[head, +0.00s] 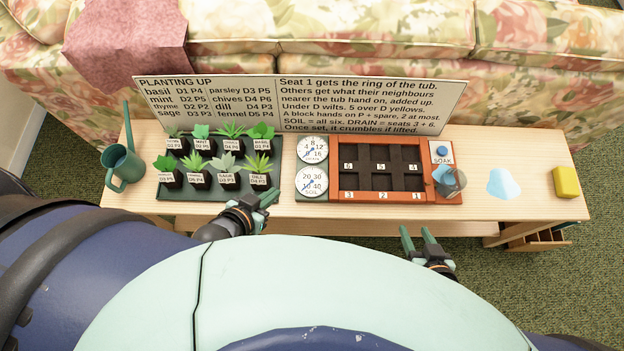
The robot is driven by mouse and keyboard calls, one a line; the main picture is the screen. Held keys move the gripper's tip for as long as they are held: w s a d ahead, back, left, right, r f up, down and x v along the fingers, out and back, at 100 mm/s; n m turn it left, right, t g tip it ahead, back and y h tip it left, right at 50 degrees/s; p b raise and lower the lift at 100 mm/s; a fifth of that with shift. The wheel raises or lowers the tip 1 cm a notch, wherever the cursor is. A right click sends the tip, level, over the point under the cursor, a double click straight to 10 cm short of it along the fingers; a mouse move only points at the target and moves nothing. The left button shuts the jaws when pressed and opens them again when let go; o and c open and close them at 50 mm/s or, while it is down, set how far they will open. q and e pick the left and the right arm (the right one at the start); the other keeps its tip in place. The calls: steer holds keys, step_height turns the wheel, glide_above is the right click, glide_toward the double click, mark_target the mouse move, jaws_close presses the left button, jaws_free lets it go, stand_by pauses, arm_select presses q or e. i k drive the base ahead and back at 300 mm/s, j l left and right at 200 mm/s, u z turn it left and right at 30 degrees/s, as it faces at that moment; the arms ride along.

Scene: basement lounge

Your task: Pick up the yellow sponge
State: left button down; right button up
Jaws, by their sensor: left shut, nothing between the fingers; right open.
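The yellow sponge (566,182) is a small block lying at the right end of the wooden table, near its corner. My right gripper (418,234) is open and empty at the table's front edge, well to the left of the sponge and nearer to me. My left gripper (266,197) is shut and empty, in front of the tray of plants and far from the sponge. Nothing covers the sponge.
A sign (300,90) stands behind, before a floral sofa (400,62).

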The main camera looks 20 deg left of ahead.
mark_target(566, 182)
steer(key=z, duration=1.55)
steer(key=i+l+u, duration=0.1)
steer(key=u, duration=1.15)
steer(key=l+u, duration=0.4)
steer(key=k+l+u, duration=0.15)
steer(key=l+u, duration=0.25)
steer(key=k+l+u, duration=0.1)
steer(key=l, duration=0.2)
steer(key=k+l+u, duration=0.15)
steer(key=l, duration=0.15)
steer(key=l+u, duration=0.1)
steer(key=l, duration=0.2)
